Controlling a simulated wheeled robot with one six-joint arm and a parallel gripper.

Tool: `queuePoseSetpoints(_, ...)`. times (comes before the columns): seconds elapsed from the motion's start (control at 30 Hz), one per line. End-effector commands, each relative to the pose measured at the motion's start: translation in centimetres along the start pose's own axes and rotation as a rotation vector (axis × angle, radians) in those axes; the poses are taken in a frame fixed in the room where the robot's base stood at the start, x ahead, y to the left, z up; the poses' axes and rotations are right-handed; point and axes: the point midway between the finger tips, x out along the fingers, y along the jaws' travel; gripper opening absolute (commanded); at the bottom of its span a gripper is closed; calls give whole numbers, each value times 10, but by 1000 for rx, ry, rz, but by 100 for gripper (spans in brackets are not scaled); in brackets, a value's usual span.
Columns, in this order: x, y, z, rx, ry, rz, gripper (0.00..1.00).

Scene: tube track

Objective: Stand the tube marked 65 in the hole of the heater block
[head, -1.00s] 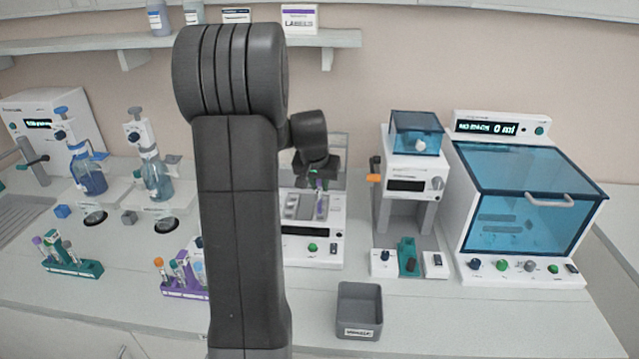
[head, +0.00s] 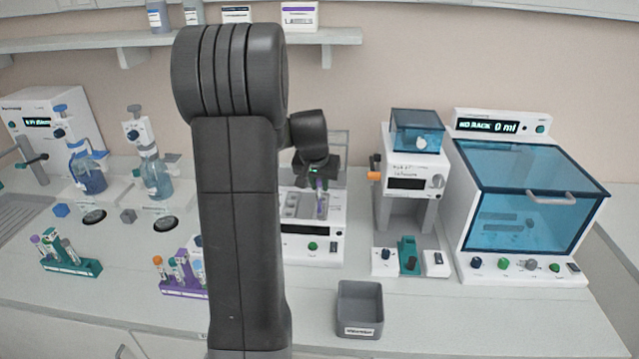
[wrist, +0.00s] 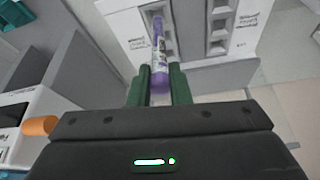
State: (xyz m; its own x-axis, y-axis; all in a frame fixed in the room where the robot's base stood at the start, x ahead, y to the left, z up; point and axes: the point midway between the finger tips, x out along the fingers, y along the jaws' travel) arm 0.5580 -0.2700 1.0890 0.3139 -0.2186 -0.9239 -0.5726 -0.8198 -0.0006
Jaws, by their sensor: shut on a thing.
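My gripper (wrist: 158,88) is shut on a slim tube (wrist: 158,50) with purple at the gripped end. Its label is too small to read, so I cannot confirm the 65. In the head view my gripper (head: 317,180) holds the tube (head: 320,207) upright over the right side of the heater block (head: 292,206), a grey block on a white instrument. In the wrist view the block (wrist: 235,12) shows several square openings right of the tube. The tube's lower end is at or just above the block; I cannot tell whether it is in a hole.
A green rack (head: 75,266) and a purple rack (head: 182,290) hold tubes at the left. A grey bin (head: 360,312) stands at the front. A white instrument (head: 418,165) and a blue-lidded machine (head: 530,210) stand to the right. My arm hides part of the bench.

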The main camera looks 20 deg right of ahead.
Motion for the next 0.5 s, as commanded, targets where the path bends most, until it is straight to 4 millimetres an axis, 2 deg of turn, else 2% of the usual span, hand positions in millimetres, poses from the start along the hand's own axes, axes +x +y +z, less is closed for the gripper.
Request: queuePoseSetpoints(0.5,4,0,2,0,0,0,4)
